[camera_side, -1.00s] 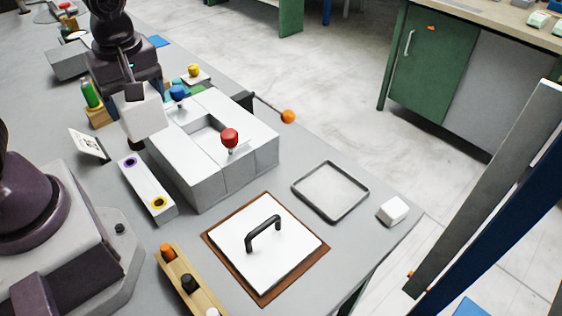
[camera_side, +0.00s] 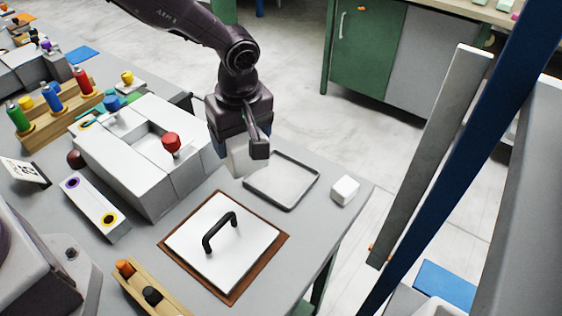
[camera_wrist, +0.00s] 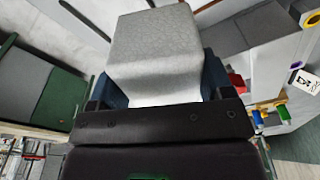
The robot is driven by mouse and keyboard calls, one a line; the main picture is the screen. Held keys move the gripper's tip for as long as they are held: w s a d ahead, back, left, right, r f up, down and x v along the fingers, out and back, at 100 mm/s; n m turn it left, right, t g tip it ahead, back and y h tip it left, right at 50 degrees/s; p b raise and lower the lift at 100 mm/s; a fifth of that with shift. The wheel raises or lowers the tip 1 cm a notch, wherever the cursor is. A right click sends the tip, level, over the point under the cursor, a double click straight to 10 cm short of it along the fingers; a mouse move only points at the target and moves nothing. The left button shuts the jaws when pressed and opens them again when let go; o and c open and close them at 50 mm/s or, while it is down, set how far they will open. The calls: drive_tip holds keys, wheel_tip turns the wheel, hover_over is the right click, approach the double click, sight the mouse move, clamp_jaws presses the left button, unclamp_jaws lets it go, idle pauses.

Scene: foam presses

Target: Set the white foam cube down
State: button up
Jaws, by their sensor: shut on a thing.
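The held white foam cube (camera_side: 238,160) hangs by the left corner of the shallow grey tray (camera_side: 289,206). My gripper (camera_side: 246,146) is shut on it, and one dark finger covers part of its right side. In the wrist view the cube (camera_wrist: 165,45) fills the upper middle, between the jaws of my gripper (camera_wrist: 160,88). I cannot tell whether the cube is over the tray or how high it is. A second white cube (camera_side: 345,190) sits on the table right of the tray, apart from it.
A grey block press with a red knob (camera_side: 171,141) stands just left of my gripper. A white plate with a black handle (camera_side: 220,231) lies on a brown base in front. The tray's visible floor is empty. The table's right edge is close to the second cube.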

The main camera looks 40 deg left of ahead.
drive_tip(key=w+d+f, duration=0.1)
drive_tip(key=w+f, duration=0.4)
drive_tip(key=w+d+f, duration=0.1)
drive_tip(key=w+f, duration=0.1)
drive_tip(key=shift+w+d+f, duration=0.25)
drive_tip(key=shift+w+d, duration=0.1)
drive_tip(key=shift+f, duration=1.45)
drive_tip(key=shift+f, duration=0.2)
drive_tip(key=o, duration=0.9)
drive_tip(key=shift+r, duration=0.1)
